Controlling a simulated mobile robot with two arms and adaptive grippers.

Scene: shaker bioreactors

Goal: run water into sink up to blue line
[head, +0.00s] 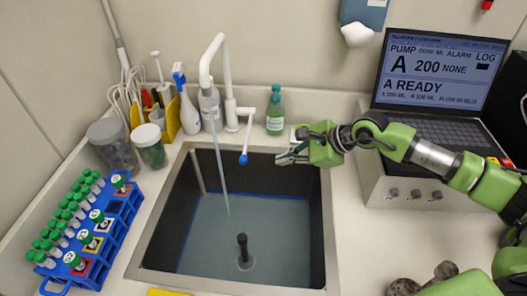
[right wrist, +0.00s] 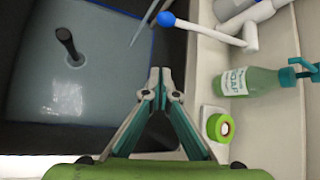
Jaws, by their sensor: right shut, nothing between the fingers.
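The dark sink (head: 300,235) holds grey-blue water (head: 205,232). A blue line (head: 283,196) runs along its inner walls, and the water surface appears close to it. A thin stream (head: 220,165) falls from the white tap (head: 205,62) into the water. The tap's lever (head: 247,138) has a blue tip and hangs over the sink's back edge; it also shows in the right wrist view (right wrist: 205,30). My right gripper (head: 283,158) is shut and empty, to the right of the lever and apart from it, above the sink's back right corner. My left gripper is out of view.
A black upright plug or pipe (head: 242,248) stands in the water. A green soap bottle (head: 275,112) stands behind the right gripper. A blue tube rack (head: 118,222) is left of the sink; a pump unit with a screen (head: 435,70) is right.

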